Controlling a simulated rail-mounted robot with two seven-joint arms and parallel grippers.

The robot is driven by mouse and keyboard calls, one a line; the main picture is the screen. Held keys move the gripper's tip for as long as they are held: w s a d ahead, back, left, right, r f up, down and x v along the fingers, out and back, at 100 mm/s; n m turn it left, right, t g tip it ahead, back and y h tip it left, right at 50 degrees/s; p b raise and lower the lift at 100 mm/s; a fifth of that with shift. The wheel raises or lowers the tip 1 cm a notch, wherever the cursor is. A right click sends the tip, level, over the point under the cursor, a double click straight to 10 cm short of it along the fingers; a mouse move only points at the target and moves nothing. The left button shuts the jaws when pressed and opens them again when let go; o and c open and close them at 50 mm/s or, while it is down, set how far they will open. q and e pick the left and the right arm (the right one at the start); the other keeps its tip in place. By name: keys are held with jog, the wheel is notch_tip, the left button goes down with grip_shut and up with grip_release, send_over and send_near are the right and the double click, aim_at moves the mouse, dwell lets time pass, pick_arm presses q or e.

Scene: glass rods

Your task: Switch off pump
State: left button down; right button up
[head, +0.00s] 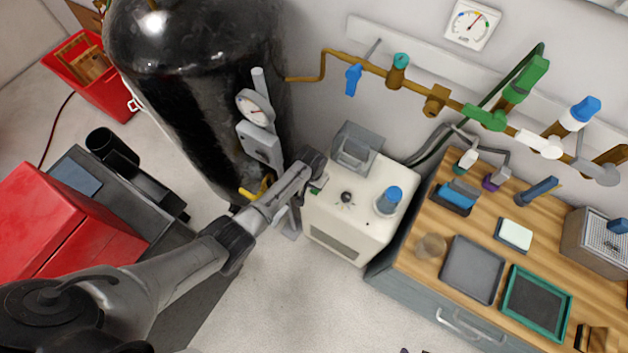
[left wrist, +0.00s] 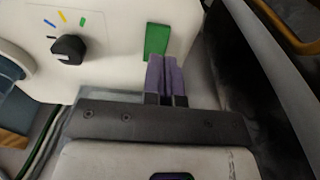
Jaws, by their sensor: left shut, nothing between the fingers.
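The pump appears to be the cream box (head: 345,215) on the floor between the black tank and the wooden bench. It has a black knob (head: 346,197) with coloured marks around it, also seen in the left wrist view (left wrist: 68,49). A green rectangular switch (left wrist: 157,40) sits on the same face, near the box's edge. My left gripper (left wrist: 166,60) is shut and empty, its purple fingertips right at the lower edge of the green switch; I cannot tell whether they touch it. In the head view my left gripper (head: 316,186) is at the box's left side.
A large black tank (head: 190,90) with a gauge (head: 255,108) stands left of the box. A blue-capped fitting (head: 389,200) rises from the box's right side. The wooden bench (head: 480,220) with trays is at right, below brass pipes and valves.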

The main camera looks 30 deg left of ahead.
aim_at(313, 193)
pick_arm(q)
notch_tip(313, 193, up, 9)
jog(key=p, duration=0.1)
jog(key=shift+s+p, duration=0.25)
jog(key=shift+p, duration=0.05)
jog(key=shift+r, duration=0.1)
dwell(0.4)
